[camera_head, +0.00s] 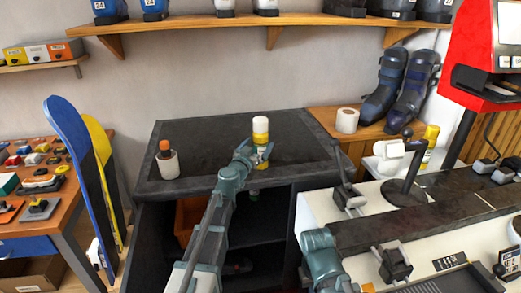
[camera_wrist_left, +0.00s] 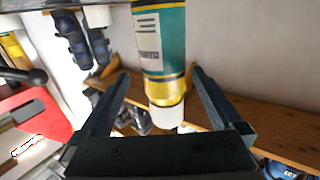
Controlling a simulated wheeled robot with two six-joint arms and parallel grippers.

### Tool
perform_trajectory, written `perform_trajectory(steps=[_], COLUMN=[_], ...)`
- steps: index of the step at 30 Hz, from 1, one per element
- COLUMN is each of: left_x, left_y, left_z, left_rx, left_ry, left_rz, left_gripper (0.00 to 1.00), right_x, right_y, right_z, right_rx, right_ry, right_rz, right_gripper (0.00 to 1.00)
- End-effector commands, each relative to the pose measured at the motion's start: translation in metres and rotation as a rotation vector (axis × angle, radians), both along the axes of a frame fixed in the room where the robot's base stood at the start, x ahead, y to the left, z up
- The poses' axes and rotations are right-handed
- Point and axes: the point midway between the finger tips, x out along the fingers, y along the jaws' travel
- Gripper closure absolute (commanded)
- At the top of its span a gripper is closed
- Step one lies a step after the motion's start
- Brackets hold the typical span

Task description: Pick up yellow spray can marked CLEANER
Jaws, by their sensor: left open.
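A yellow spray can (camera_head: 260,135) with a white cap stands upright on the dark cabinet top. My left gripper (camera_head: 254,158) is open at its lower body. In the left wrist view the can (camera_wrist_left: 160,45) appears upside down, with a green band and a pale label whose print I cannot read. It shows between the spread fingers of my left gripper (camera_wrist_left: 155,95); I cannot tell whether they touch it. Another yellow can (camera_head: 431,143) stands by the white bench at right; its marking is unreadable. My right gripper is not in view.
A white roll (camera_head: 347,120) and dark boots (camera_head: 385,90) are on the wooden surface at right. A bench clamp (camera_head: 345,190) stands near the cabinet's right side.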

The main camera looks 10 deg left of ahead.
Motion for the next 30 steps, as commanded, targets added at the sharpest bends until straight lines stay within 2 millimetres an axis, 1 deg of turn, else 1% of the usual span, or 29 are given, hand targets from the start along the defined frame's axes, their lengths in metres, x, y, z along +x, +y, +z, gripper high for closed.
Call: perform_trajectory(steps=[1, 3, 8, 11, 17, 21, 23, 29, 30], left_x=[0.011, 0.016, 0.016, 0.021, 0.048, 0.066, 0.068, 0.067, 0.067], left_y=[-0.002, -0.003, -0.003, -0.003, -0.003, -0.007, -0.007, -0.008, -0.008], left_z=[0.000, 0.000, 0.000, 0.002, 0.007, 0.006, 0.006, 0.006, 0.006], left_rx=[0.000, 0.000, 0.000, 0.000, 0.000, 0.000, 0.000, 0.000, 0.000], left_ry=[0.000, 0.000, 0.000, 0.000, 0.000, 0.000, 0.000, 0.000, 0.000], left_rz=[-0.001, 0.000, 0.000, 0.000, 0.000, 0.000, 0.000, 0.000, 0.000], left_gripper=[0.00, 0.00, 0.00, 0.00, 0.00, 0.00, 0.00, 0.00, 0.07], right_x=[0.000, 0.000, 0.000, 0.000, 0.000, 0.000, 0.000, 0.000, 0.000], right_y=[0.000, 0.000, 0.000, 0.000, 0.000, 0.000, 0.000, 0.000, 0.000], right_z=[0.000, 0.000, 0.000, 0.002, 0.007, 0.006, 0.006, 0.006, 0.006], right_rx=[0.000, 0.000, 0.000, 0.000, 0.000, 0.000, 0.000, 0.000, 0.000], right_ry=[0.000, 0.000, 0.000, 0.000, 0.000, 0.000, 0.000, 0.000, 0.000], right_rz=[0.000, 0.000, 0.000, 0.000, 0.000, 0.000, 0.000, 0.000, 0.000], right_gripper=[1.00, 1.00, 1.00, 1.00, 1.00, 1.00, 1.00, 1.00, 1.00])
